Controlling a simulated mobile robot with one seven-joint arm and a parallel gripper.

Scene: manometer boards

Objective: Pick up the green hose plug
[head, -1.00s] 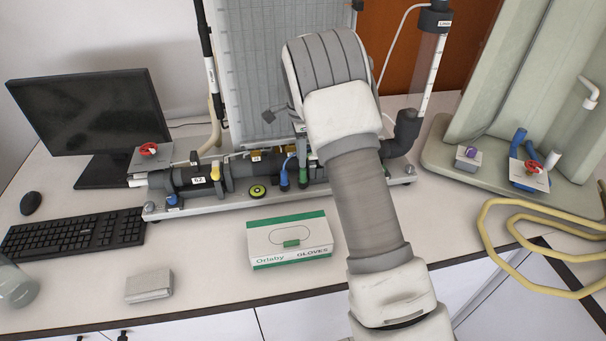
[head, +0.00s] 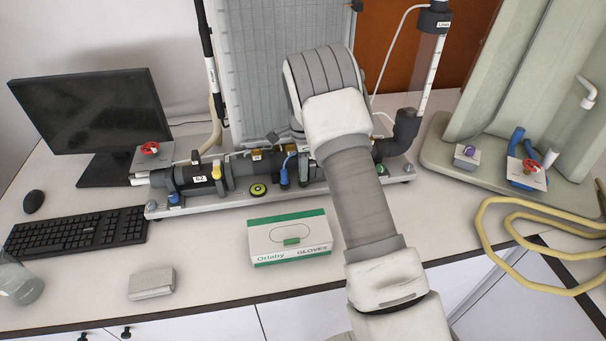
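The green hose plug is not clearly visible. A small green piece (head: 382,169) shows at the right end of the manometer board's base, just right of my arm; I cannot tell if it is the plug. My gripper (head: 288,136) is mostly hidden behind my own wrist, above the base. Only a dark grey part of it shows at the wrist's lower left. Its fingertips, and anything between them, are hidden. A blue hose fitting (head: 285,178) stands on the base left of my arm.
A glove box (head: 290,238) lies in front of the base, with a small grey block (head: 151,284) to its left. A yellow-green round cap (head: 258,190) sits at the base's front edge. A monitor (head: 90,112), keyboard (head: 75,231) and coiled yellow hose (head: 490,240) flank the area.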

